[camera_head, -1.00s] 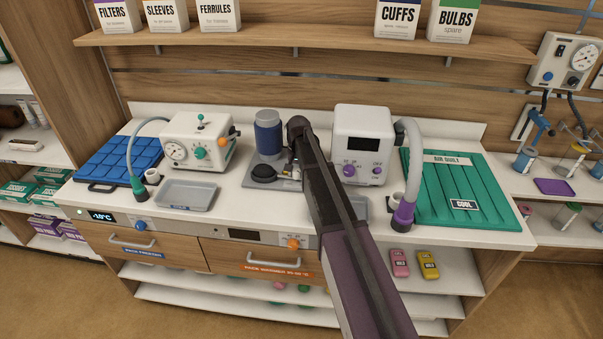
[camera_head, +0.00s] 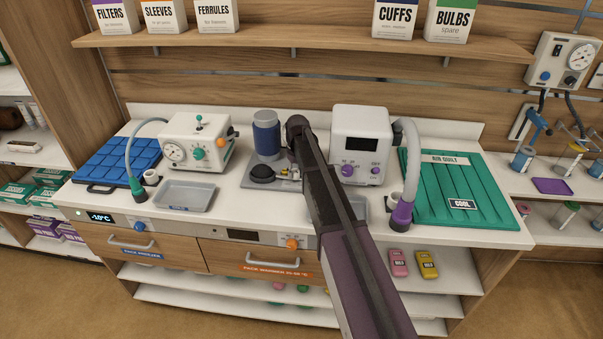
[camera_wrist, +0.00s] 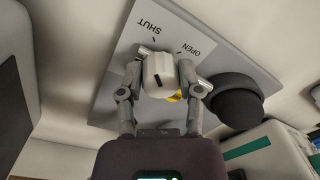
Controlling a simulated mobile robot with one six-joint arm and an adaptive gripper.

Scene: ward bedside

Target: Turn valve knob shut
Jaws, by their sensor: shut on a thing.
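The valve knob (camera_wrist: 157,73) is a pale block with a dark line on its face, in the wrist view. It sits on a grey plate (camera_wrist: 112,85) printed SHUT and OPEN, with a tick mark beside each word. My gripper (camera_wrist: 161,82) has one finger on each side of the knob and is shut on it. A small yellow part (camera_wrist: 174,97) shows beside the knob. Which label the knob points to is hard to tell. In the head view the plate (camera_head: 258,184) is partly visible, and my arm hides the knob.
A gauge box (camera_head: 197,142) is to the left and a white display unit (camera_head: 361,143) close to the right. A grey tray (camera_head: 185,196) lies front left.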

